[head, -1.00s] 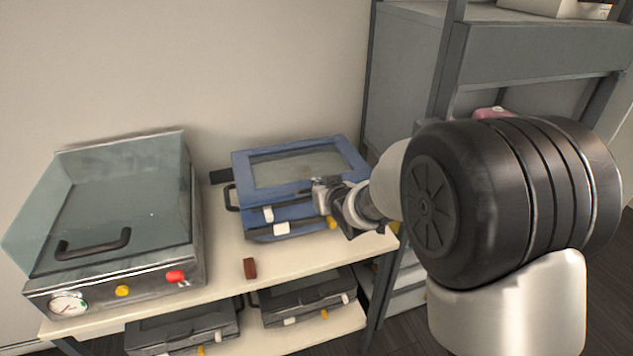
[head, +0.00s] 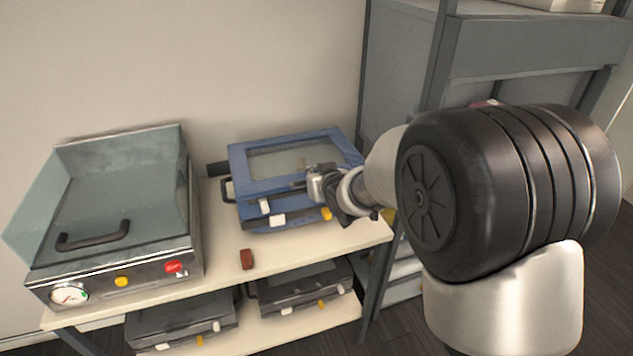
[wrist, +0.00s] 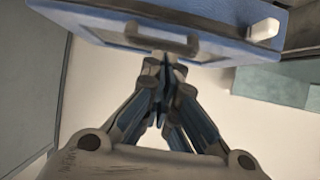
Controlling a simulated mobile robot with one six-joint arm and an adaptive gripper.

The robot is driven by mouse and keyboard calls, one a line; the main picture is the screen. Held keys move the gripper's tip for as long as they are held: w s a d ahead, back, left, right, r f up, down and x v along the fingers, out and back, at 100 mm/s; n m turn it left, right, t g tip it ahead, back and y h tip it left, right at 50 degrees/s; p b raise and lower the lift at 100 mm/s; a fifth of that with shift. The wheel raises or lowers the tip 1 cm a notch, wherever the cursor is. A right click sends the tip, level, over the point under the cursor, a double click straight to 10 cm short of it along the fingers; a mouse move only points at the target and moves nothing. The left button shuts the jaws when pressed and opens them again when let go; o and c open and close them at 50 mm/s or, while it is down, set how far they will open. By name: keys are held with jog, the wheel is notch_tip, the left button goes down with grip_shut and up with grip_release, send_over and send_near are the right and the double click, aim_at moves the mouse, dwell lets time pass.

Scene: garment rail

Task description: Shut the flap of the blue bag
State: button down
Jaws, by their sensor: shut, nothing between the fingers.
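The blue bag (head: 252,216) is a boxy case on the tabletop, with a black side handle. Its flap (head: 240,155) is a blue frame around a clear window and lies low over the body, roughly level. I cannot tell whether it is fully down. White and yellow latches show along the front. My gripper (head: 314,176) is shut and empty at the flap's front right part and hides some of it. In the wrist view the shut fingertips (wrist: 165,62) are just below a blue panel of the bag (wrist: 215,40); contact is unclear.
A chamber machine (head: 110,262) with a raised clear lid stands on the left of the table. A small red-brown block (head: 247,259) lies at the front edge. Dark cases (head: 180,318) lie on the lower shelf. A grey rack (head: 520,55) stands at the right.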

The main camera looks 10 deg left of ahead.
jog(key=s+d+f, duration=0.4)
jog(key=s, duration=0.4)
jog(key=s+d+r+m+g+h, duration=0.35)
jog(key=s+d+r, duration=0.55)
jog(key=s+d, duration=0.45)
jog(key=s+d+r+g, duration=0.1)
jog(key=s+d, duration=0.1)
jog(key=s, duration=0.7)
jog(key=s+d+m+g+h, duration=0.1)
jog(key=s+d+g, duration=0.1)
jog(key=s, duration=0.8)
jog(key=shift+d+r, duration=0.35)
jog(key=shift+d, duration=0.15)
